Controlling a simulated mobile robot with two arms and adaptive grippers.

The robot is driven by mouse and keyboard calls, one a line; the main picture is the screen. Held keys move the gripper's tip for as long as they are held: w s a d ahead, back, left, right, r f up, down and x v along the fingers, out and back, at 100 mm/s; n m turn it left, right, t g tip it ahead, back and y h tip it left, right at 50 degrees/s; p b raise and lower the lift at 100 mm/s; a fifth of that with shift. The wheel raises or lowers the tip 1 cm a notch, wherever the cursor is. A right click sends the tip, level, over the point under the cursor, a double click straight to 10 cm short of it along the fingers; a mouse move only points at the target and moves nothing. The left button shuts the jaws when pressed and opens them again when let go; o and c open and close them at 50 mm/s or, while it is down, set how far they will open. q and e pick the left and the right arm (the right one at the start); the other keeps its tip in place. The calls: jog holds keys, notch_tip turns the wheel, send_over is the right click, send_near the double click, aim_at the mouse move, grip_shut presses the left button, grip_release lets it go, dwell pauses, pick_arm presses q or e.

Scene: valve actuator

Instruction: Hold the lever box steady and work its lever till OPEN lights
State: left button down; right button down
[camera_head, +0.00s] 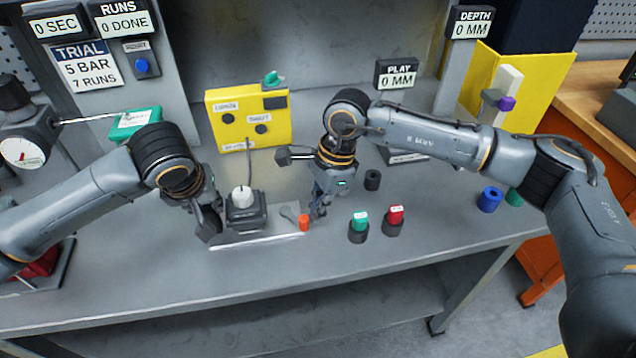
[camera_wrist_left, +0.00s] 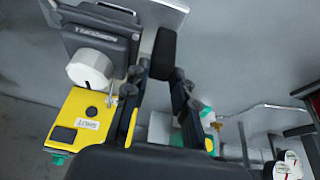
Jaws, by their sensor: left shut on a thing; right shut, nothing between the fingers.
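The lever box (camera_head: 258,222) is dark, has a white knob (camera_head: 241,194) on top, and sits on a pale plate (camera_head: 230,243). A grey lever (camera_head: 289,214) with an orange end (camera_head: 304,223) lies at its right. My left gripper (camera_head: 208,222) is shut on a dark block (camera_wrist_left: 164,52) at the box's left side; the box (camera_wrist_left: 105,36) also shows in the left wrist view. My right gripper (camera_head: 319,211) is shut and empty just right of the orange end; I cannot tell if they touch. No lit OPEN sign is readable.
A yellow panel (camera_head: 272,138) with dark round lamps stands behind the box. Green (camera_head: 360,222) and red (camera_head: 396,216) capped pieces stand right of my right gripper, with a black cylinder (camera_head: 372,180) behind. The bench front is clear.

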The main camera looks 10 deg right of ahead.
jog(key=a+m, duration=0.1)
jog(key=s+m, duration=0.1)
jog(key=m, duration=0.1)
jog(key=shift+s+a+t, duration=0.25)
jog(key=shift+a+t, duration=0.15)
jog(key=shift+s+a, duration=0.2)
jog(key=shift+a, duration=0.25)
